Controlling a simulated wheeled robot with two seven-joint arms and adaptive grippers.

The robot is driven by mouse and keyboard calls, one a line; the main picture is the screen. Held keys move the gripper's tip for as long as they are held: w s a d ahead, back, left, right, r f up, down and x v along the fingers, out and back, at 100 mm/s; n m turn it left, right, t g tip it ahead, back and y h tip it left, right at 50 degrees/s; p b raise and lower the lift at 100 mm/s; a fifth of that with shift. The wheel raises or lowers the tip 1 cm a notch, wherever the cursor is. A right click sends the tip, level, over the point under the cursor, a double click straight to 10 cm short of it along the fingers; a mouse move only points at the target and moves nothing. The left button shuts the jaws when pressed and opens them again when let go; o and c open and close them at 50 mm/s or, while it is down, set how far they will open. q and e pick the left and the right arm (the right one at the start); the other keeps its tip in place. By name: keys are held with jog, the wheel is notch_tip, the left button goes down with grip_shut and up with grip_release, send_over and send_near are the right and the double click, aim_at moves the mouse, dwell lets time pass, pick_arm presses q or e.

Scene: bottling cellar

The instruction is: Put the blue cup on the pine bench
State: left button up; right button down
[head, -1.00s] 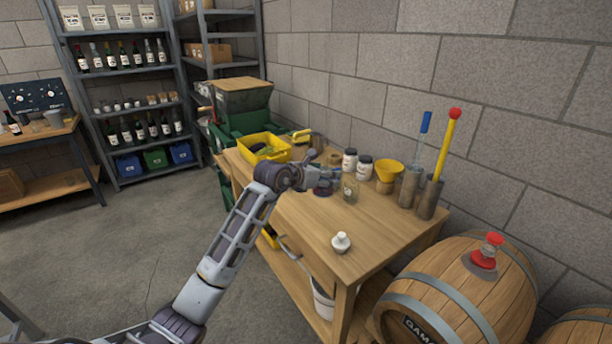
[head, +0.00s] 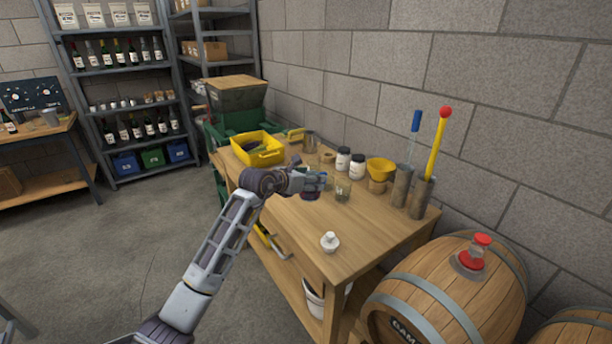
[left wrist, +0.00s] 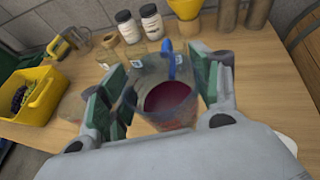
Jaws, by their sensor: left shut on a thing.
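My left gripper (head: 322,181) is shut on a clear cup with a blue handle and dark red contents. The cup (left wrist: 168,122) shows upright between the fingers in the left wrist view. In the head view the cup is mostly hidden by the gripper, with a dark red part (head: 310,195) showing below the fingers. The pale wooden bench (head: 365,232), which looks like pine, lies under the gripper; I cannot tell whether the cup touches it. My right gripper is out of view.
A glass jar (head: 342,190) stands close by the gripper. A yellow tray (head: 257,149) stands at the far end. A white stopper (head: 329,242) sits in the clear front area.

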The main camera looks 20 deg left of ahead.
aim_at(310, 193)
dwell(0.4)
pick_arm(q)
jog(key=shift+f, duration=2.5)
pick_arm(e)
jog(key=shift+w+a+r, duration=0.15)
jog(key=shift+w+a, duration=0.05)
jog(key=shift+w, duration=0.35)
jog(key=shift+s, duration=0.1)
pick_arm(q)
jog(key=shift+f, duration=0.3)
notch_tip(310, 193, down, 4)
jog(key=shift+r+b, duration=0.15)
jog(key=shift+b, duration=0.25)
jog(key=shift+f, duration=0.3)
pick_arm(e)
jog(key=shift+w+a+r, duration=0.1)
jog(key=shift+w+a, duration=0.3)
pick_arm(q)
jog(key=shift+f, duration=0.15)
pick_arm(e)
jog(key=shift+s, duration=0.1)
